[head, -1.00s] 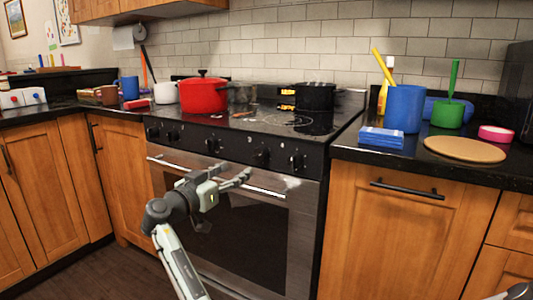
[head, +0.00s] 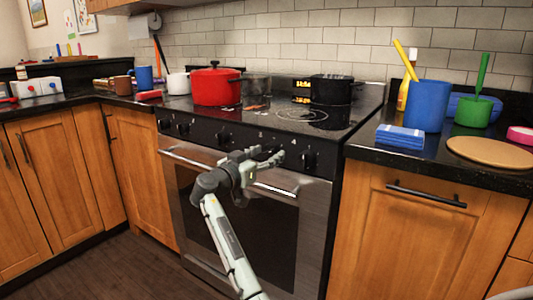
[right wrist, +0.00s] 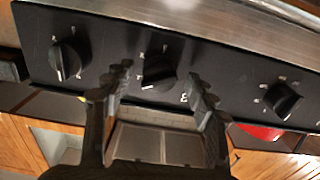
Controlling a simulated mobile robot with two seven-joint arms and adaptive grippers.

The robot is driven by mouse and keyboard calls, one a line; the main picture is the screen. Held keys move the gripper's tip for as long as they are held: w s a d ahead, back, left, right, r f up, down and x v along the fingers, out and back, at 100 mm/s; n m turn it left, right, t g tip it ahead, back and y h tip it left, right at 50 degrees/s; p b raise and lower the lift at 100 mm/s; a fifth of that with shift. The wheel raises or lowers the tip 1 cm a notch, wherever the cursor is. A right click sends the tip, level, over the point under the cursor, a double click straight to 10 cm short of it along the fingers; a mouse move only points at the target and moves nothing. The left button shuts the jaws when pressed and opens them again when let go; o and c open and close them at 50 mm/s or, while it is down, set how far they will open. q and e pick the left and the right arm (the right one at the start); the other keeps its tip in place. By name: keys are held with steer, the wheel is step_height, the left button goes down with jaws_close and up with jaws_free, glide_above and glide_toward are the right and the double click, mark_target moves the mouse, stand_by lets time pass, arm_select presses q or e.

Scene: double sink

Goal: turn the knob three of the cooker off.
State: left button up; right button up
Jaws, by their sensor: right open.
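The cooker (head: 240,225) has a black front panel with a row of dark knobs. My right gripper (head: 272,156) is open and empty in front of the panel's right part, hiding a knob there. In the right wrist view, a middle knob (right wrist: 158,72) shows between the tips of my open fingers (right wrist: 160,80); contact cannot be told. A small mark beside it is hard to read. Other knobs flank it on the left (right wrist: 68,60) and right (right wrist: 282,100). In the head view, the far-right knob (head: 310,160) is clear. My left gripper is not in view.
A red pot (head: 216,87) and a black pot (head: 331,90) stand on the hob. The oven handle (head: 275,190) runs below the panel. The right counter holds a blue cup (head: 428,107), blue sponges (head: 400,137) and a round board (head: 490,153).

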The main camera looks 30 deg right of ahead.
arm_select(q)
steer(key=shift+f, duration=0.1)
arm_select(e)
steer(key=shift+d, duration=0.1)
steer(key=c, duration=1.2)
steer(key=shift+o, duration=0.2)
steer(key=n, duration=0.3)
steer(key=shift+n, duration=0.9)
steer(key=n+p, duration=0.2)
steer(key=n, duration=0.3)
steer(key=shift+r+p, duration=0.1)
steer(key=shift+p, duration=0.25)
arm_select(q)
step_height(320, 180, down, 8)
steer(key=p, duration=0.1)
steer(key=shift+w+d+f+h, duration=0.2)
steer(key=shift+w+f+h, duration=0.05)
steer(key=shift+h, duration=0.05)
arm_select(e)
steer(key=shift+n, duration=1.2)
